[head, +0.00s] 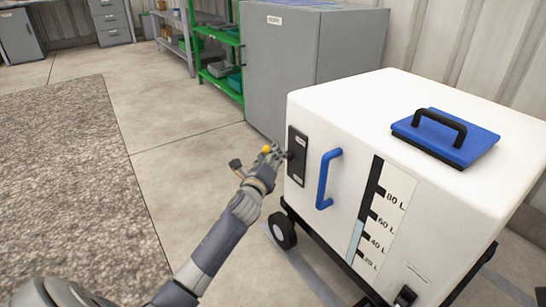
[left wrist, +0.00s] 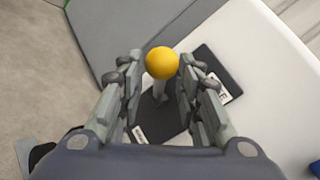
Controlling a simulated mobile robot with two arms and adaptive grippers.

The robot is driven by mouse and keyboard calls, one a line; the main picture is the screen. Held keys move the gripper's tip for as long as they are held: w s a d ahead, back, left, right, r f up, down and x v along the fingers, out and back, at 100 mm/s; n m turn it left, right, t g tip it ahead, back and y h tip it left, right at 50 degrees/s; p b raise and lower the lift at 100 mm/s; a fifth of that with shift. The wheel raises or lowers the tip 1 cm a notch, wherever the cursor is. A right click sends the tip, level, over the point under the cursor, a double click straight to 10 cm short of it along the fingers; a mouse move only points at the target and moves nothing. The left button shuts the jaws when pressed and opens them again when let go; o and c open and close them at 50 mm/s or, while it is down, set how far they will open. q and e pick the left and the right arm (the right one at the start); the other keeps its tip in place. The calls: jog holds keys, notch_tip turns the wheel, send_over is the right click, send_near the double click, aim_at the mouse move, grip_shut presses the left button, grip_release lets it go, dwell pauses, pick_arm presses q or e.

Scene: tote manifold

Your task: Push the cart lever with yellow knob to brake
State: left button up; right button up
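The cart (head: 420,115) is a white tank on a black wheeled frame. A black plate (head: 297,156) is on its side near the left corner, and it also shows in the left wrist view (left wrist: 213,80). The lever's yellow knob (head: 266,149) sticks out from this plate; in the left wrist view the knob (left wrist: 162,63) sits on a light stem between the fingertips. My left gripper (head: 271,157) is at the knob with fingers apart on both sides (left wrist: 162,80). I see gaps between fingers and knob. My right gripper is not in view.
A blue handle (head: 328,178) is on the cart's side, right of the plate. A blue lid (head: 446,137) with a black grip is on top. A grey cabinet (head: 280,60) and green shelf (head: 217,50) stand behind. The floor at left, with a grey rug (head: 75,180), is clear.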

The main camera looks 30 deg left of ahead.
pick_arm(q)
jog(key=shift+x, duration=1.05)
jog(key=shift+d, duration=0.1)
grip_shut()
